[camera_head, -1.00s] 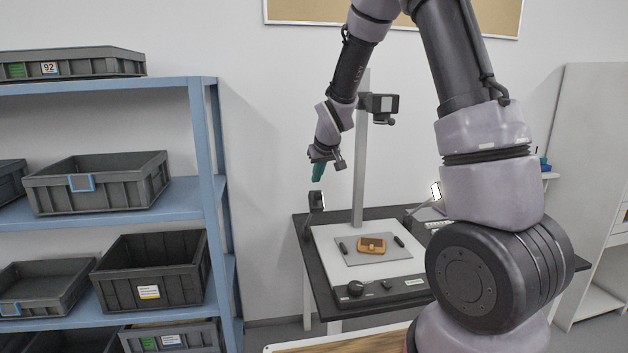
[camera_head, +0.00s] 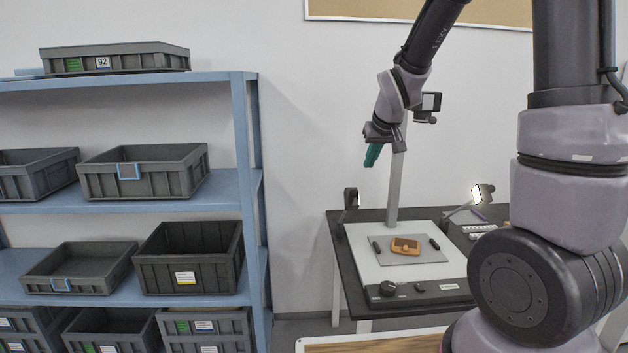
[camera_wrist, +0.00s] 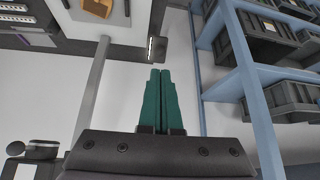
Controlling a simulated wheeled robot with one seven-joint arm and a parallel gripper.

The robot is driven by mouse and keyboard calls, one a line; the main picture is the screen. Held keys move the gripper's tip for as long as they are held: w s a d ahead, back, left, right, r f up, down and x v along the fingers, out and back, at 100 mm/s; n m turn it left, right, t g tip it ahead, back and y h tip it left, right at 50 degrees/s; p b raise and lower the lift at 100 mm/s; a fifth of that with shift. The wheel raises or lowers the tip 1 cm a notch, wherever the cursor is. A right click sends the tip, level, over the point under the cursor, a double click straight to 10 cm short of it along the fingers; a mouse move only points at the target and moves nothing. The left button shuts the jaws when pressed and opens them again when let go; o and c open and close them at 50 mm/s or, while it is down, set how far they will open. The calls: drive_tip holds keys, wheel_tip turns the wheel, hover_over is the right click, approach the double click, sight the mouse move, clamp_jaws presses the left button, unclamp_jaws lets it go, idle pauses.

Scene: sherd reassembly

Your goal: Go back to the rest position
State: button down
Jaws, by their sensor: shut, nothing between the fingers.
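My gripper (camera_head: 372,156) hangs in the air above and to the left of the photo stand, with its teal fingers pointing down. In the wrist view its two teal fingers (camera_wrist: 161,80) lie side by side, shut with nothing between them. An orange-brown sherd (camera_head: 405,246) lies on the grey plate of the white copy-stand base (camera_head: 372,268), well below my gripper and apart from it. Part of the sherd also shows at the top of the wrist view (camera_wrist: 98,7).
A blue shelf (camera_head: 247,150) with several grey bins (camera_head: 145,178) stands at the left. The stand's column (camera_head: 396,185) rises close to my gripper. Small lamps (camera_head: 351,198) flank the base on the dark table (camera_head: 350,295). Open floor and bare wall lie between shelf and table.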

drive_tip(key=s+d+r+m, duration=0.1)
drive_tip(key=s+r, duration=0.3)
drive_tip(key=s, duration=0.4)
drive_tip(key=s+d+r+m, duration=0.1)
drive_tip(key=s+r+m, duration=0.1)
drive_tip(key=s+r, duration=0.3)
drive_tip(key=s+d+r+m+y, duration=0.1)
drive_tip(key=s+r, duration=0.4)
drive_tip(key=s, duration=0.6)
drive_tip(key=shift+s+d+r+m, duration=0.2)
drive_tip(key=shift+d+m, duration=0.3)
drive_tip(key=shift+m, duration=0.1)
